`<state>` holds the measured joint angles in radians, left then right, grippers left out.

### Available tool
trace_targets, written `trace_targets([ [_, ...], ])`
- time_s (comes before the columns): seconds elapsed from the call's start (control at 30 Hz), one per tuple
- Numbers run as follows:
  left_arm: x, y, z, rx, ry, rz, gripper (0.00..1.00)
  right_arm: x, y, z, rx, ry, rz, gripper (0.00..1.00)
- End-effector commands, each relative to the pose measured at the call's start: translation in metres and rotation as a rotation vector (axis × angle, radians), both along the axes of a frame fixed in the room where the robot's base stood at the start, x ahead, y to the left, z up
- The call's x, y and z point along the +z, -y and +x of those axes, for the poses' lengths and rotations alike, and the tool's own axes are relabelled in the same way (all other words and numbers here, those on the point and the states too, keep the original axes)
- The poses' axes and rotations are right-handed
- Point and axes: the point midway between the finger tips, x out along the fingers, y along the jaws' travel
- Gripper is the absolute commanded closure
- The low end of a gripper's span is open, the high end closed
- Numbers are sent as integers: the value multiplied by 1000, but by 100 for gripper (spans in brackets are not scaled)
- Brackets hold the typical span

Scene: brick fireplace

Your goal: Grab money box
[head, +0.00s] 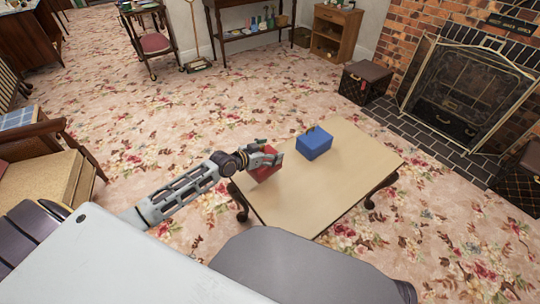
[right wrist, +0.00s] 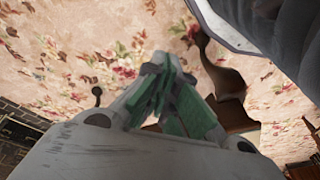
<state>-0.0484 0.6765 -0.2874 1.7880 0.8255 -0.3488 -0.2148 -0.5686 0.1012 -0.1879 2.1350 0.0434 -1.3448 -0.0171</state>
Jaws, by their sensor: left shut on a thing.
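A red box (head: 266,174) is in my left gripper (head: 265,159), whose fingers are shut on it at the left edge of the low table; the fingers hide part of it. A blue box (head: 314,144) with a small dark piece on top sits on the table, a short way right of the gripper and apart from it. I cannot tell which box is the money box. My right gripper (right wrist: 168,82) shows in the right wrist view with green pads and no object between them. Its fingertips look close together, but I cannot tell if they touch.
The light wooden table (head: 315,190) is bare apart from the blue box. A wooden armchair (head: 50,165) is at left. A dark chest (head: 366,82) and the fireplace (head: 468,90) are at right. Flowered carpet (head: 190,115) lies open behind.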

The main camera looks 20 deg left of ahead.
Motion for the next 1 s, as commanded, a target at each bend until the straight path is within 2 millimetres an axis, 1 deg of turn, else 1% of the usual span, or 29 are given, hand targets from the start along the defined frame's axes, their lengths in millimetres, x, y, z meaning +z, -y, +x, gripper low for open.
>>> trace_targets([
  [0.03, 9, 0, 0, 0, 2, 0, 68, -1, 1, 0, -1, -5, -2, 100],
  [0.23, 21, 0, 0, 0, 1, 0, 68, -8, 2, -2, -1, -18, -9, 100],
  [1.0, 23, 0, 0, 0, 1, 0, 68, -10, 3, -3, -1, -19, -9, 100],
])
